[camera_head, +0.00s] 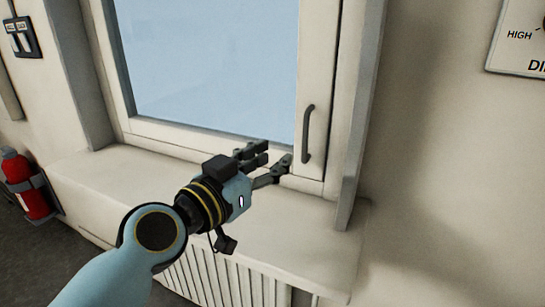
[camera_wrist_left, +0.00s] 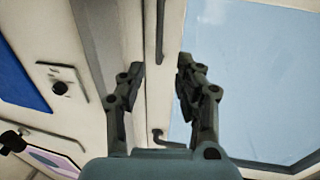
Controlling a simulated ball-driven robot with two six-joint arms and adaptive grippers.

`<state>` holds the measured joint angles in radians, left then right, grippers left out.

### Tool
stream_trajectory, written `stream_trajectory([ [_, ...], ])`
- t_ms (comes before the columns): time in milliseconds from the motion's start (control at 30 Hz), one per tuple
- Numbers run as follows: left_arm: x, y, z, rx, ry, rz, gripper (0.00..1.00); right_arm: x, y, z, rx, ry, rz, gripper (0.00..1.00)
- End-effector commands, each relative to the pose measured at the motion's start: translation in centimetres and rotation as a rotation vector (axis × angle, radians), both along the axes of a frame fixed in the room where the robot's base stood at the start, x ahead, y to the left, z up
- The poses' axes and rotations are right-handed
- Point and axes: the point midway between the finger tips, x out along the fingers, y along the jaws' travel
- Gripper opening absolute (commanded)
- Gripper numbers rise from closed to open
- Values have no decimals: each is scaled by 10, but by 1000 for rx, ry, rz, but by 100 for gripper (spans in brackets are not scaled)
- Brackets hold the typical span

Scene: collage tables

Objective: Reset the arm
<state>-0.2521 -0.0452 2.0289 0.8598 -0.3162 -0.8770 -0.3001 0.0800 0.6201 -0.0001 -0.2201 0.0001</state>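My left arm reaches in from the lower left in the head view. Its left gripper (camera_head: 270,167) is open and empty, above the window sill and in front of the window frame, left of the dark window handle (camera_head: 308,134). In the left wrist view the two fingers of the left gripper (camera_wrist_left: 158,80) are spread apart. Part of the handle (camera_wrist_left: 160,30) shows between and beyond them. I cannot tell whether a finger touches the frame. My right gripper is in neither view.
The closed-looking window (camera_head: 210,60) stands above a pale sill (camera_head: 310,235) with a radiator (camera_head: 215,275) below. A red fire extinguisher (camera_head: 25,185) is at the left. A wall switch (camera_head: 22,37) and a dial panel (camera_head: 520,40) are on the walls.

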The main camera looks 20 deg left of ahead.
Motion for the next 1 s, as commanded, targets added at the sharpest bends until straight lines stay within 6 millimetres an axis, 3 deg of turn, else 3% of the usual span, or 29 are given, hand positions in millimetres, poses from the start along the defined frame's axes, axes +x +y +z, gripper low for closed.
stream_trajectory([
  [267, -1, -1, -1, 4, 6, -6, 34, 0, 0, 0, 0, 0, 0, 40],
  [367, -12, -8, -11, 28, 66, -54, 34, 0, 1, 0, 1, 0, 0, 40],
  [533, -71, -16, -62, 125, 392, -177, 34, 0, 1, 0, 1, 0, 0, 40],
  [700, -137, 9, -104, 202, 740, -139, 34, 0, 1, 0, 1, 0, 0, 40],
  [1000, -225, 67, -126, 264, 1129, 91, 34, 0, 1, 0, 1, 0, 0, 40],
])
